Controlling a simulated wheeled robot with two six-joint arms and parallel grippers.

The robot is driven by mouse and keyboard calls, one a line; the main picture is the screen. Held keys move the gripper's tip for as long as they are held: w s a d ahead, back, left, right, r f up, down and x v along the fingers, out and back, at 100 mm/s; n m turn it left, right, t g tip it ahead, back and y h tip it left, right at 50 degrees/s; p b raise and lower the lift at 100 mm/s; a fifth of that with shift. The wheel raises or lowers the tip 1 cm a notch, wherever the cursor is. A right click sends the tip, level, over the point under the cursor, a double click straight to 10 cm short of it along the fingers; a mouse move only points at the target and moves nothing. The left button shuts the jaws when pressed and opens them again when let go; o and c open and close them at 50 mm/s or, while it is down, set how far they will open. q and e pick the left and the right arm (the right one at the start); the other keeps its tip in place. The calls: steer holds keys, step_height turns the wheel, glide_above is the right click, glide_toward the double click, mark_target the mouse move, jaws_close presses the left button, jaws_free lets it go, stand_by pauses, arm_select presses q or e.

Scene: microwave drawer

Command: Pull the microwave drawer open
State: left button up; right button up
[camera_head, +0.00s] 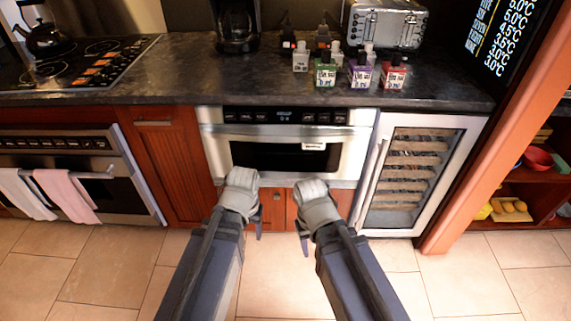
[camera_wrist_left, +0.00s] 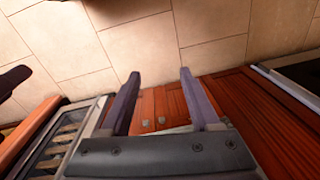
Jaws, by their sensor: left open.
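The microwave drawer (camera_head: 215,150) is set in the counter front, in the middle of the head view. It has a silver front, a dark window and a black control strip above; its front looks closed. My left gripper (camera_head: 257,222) is in front of its lower edge, left of centre, apparently not holding it. In the left wrist view this gripper (camera_wrist_left: 159,75) is open, with nothing between its fingers. My right gripper (camera_head: 303,240) is in front of the lower right part of the drawer; its jaw opening is not clear.
A wine cooler (camera_head: 429,180) stands right of the drawer, and an oven (camera_head: 130,175) with towels stands to the left. Red wooden cabinet doors (camera_head: 275,208) lie below the drawer. Bottles (camera_head: 361,72) and a toaster (camera_head: 385,22) stand on the countertop. The tiled floor (camera_head: 275,275) looks clear.

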arm_select(q)
steer(key=w+a+f+t+y+b, duration=0.45)
steer(key=w+a+f+b, duration=0.35)
steer(key=w+f+b, duration=0.25)
steer(key=w+r+m+t+b, duration=0.1)
steer(key=w+r+m+t, duration=0.2)
steer(key=w+r+t, duration=0.15)
steer(key=m+t+h, duration=0.5)
steer(key=m+t, duration=0.4)
steer(key=m, duration=0.4)
glide_toward(285, 140)
steer(key=shift+w+a+r, duration=0.1)
steer(key=shift+w, duration=1.95)
steer(key=shift+w+r, duration=0.1)
steer(key=shift+w, duration=1.95)
arm_select(e)
step_height(285, 140, down, 14)
steer(key=w+a, duration=0.1)
steer(key=w, duration=0.1)
steer(key=shift+a, duration=0.2)
arm_select(q)
jaws_close()
